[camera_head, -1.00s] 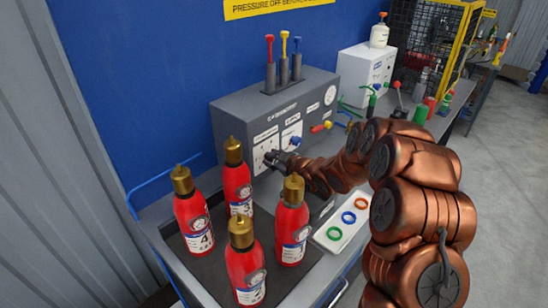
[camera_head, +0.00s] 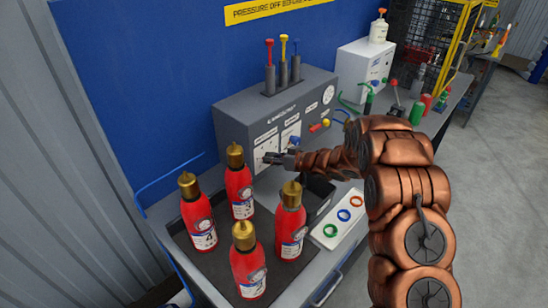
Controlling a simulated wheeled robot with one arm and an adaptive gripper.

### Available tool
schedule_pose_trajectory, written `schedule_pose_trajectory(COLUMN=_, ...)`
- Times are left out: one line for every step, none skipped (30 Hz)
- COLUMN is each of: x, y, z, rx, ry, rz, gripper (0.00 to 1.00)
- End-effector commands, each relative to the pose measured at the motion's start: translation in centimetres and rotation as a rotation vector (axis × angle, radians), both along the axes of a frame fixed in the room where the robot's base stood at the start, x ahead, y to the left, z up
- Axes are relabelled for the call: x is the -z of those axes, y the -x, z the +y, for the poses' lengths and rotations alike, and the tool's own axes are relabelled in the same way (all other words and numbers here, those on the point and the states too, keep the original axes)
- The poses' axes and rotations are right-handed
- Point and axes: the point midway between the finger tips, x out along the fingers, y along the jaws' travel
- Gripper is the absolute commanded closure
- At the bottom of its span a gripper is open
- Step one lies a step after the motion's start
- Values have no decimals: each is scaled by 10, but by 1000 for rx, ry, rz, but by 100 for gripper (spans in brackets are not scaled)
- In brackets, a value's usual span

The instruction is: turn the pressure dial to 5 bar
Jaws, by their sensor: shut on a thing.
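The grey pressure console (camera_head: 240,128) stands against the blue wall, with white dial plates on its sloping front. My gripper (camera_head: 268,158) reaches in from the right, with its fingertips at the lower part of the left plate (camera_head: 262,142). The gripper is shut on the pressure dial there; its fingers hide most of the knob, and the pointer and scale numbers are too small to read. A second plate (camera_head: 291,134) with a blue knob (camera_head: 294,142) is just to the right. A round white gauge (camera_head: 328,95) sits at the console's right end; its reading is unclear.
A white tray (camera_head: 325,236) holds green, blue and orange rings. Red, yellow and blue-topped levers (camera_head: 283,62) rise from the console. A white box (camera_head: 361,70) stands farther right.

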Motion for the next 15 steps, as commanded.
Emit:
schedule_pose_trajectory(x=0, y=0, z=-1, rx=-2, ry=-27, rz=26, gripper=97)
schedule_pose_trajectory(x=0, y=-1, z=-1, rx=0, ry=-45, rz=45, gripper=97)
schedule_pose_trajectory(x=1, y=-1, z=-1, rx=0, ry=-68, rz=71, gripper=97)
schedule_pose_trajectory(x=1, y=0, z=-1, rx=0, ry=-86, rz=90, gripper=97)
schedule_pose_trajectory(x=1, y=0, z=-1, rx=0, ry=-104, rz=108, gripper=97)
schedule_pose_trajectory(x=1, y=0, z=-1, rx=0, ry=-128, rz=129, gripper=97)
schedule_pose_trajectory(x=1, y=-1, z=-1, rx=-1, ry=-146, rz=146, gripper=97)
schedule_pose_trajectory(x=1, y=-1, z=-1, rx=-1, ry=-163, rz=163, gripper=97)
schedule_pose_trajectory(x=1, y=-1, z=-1, rx=-1, ry=-182, rz=183, gripper=97)
schedule_pose_trajectory(x=1, y=-1, z=-1, rx=-1, ry=-196, rz=198, gripper=97)
schedule_pose_trajectory(x=1, y=-1, z=-1, rx=0, ry=-211, rz=213, gripper=97)
schedule_pose_trajectory(x=1, y=-1, z=-1, rx=1, ry=-229, rz=232, gripper=97)
schedule_pose_trajectory(x=1, y=-1, z=-1, rx=2, ry=-241, rz=245, gripper=97)
schedule_pose_trajectory(x=1, y=-1, z=-1, rx=1, ry=-253, rz=256, gripper=97)
schedule_pose_trajectory(x=1, y=-1, z=-1, rx=1, ry=-268, rz=270, gripper=97)
